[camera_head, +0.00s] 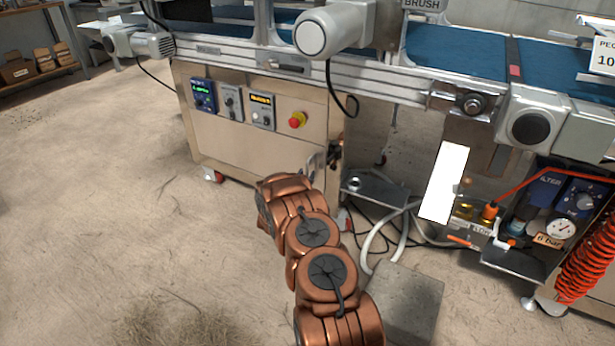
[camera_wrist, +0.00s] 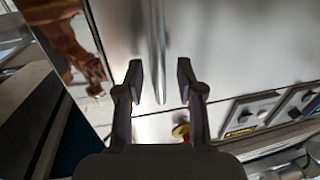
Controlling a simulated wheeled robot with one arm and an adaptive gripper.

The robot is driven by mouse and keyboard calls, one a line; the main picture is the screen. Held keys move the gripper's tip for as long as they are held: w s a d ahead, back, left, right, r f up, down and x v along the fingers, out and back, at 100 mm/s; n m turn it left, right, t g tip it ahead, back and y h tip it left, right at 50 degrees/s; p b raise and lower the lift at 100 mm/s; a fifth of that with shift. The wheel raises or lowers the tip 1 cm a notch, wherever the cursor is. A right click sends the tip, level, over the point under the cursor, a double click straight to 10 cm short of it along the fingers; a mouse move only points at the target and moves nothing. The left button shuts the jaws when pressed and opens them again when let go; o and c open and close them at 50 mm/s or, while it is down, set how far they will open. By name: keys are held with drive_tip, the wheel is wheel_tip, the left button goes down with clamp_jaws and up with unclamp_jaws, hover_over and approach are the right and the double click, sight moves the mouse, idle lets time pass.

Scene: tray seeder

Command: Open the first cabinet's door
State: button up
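The first cabinet (camera_head: 245,145) is a beige metal box under the conveyor, with a control panel on its front. In the wrist view its brushed steel front (camera_wrist: 225,50) fills most of the picture. A vertical bar handle (camera_wrist: 158,50) shows on that front. My gripper (camera_wrist: 160,82) is open, and the handle's lower end appears between its two dark fingers. I cannot tell whether either finger touches it. The door looks shut. In the head view my copper arm hides most of the gripper at the cabinet's right end.
The panel carries a red emergency button (camera_head: 297,120) and displays (camera_head: 203,95). The blue conveyor belt (camera_head: 460,48) runs above. A concrete block (camera_head: 407,300), grey hoses (camera_head: 400,240) and a pneumatic unit (camera_head: 550,190) stand at the right. The floor at the left is clear.

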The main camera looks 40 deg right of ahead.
drive_tip(key=shift+x, duration=0.95)
clamp_jaws()
